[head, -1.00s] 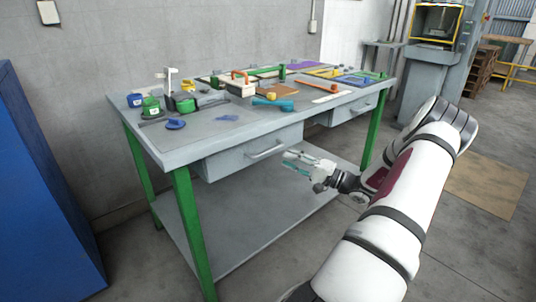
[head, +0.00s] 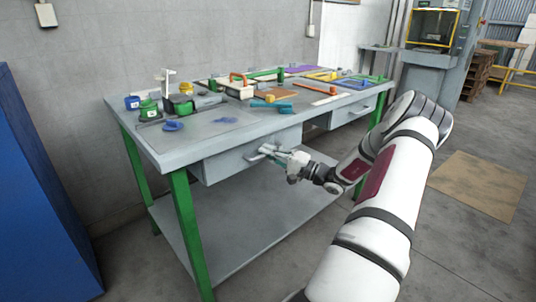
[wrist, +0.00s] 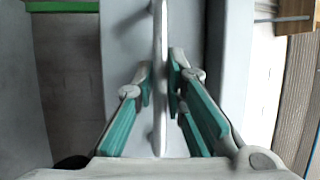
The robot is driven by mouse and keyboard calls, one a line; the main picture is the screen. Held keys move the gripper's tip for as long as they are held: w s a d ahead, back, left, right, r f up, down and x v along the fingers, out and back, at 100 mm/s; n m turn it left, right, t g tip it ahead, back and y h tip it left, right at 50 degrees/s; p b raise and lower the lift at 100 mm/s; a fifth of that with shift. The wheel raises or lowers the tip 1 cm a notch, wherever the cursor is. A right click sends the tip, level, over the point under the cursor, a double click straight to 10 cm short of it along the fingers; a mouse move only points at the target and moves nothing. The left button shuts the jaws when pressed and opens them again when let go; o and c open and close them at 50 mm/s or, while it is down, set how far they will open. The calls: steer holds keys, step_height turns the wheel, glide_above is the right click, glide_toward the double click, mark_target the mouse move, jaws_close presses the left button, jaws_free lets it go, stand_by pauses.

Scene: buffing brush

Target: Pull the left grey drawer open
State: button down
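The left grey drawer (head: 225,163) hangs under the near end of the workbench top and looks closed. Its bar handle (head: 262,150) is on the drawer front, and my gripper (head: 284,158) is at the right part of it. In the wrist view the handle (wrist: 160,40) runs upright through the picture, between the two fingers of my gripper (wrist: 160,82). The drawer front (wrist: 128,45) lies behind the handle. Contact at the pads is hard to see.
The workbench (head: 222,124) has green legs and a lower shelf (head: 235,232). Several tools and coloured parts lie on its top. A second grey drawer (head: 350,113) is farther right. A blue cabinet (head: 38,200) stands at the left. The floor before the bench is mostly clear.

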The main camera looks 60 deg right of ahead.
steer(key=shift+s, duration=0.1)
steer(key=s+a+p, duration=0.2)
steer(key=s+a, duration=0.1)
steer(key=s, duration=1.1)
steer(key=s+a+p, duration=0.3)
steer(key=s+a, duration=0.1)
steer(key=s, duration=1)
steer(key=shift+s, duration=0.2)
steer(key=shift+d+f, duration=0.1)
steer(key=c, duration=1.7)
jaws_free()
steer(key=shift+s, duration=0.1)
steer(key=v, duration=1.1)
steer(key=shift+s+d, duration=0.1)
steer(key=shift+s, duration=0.25)
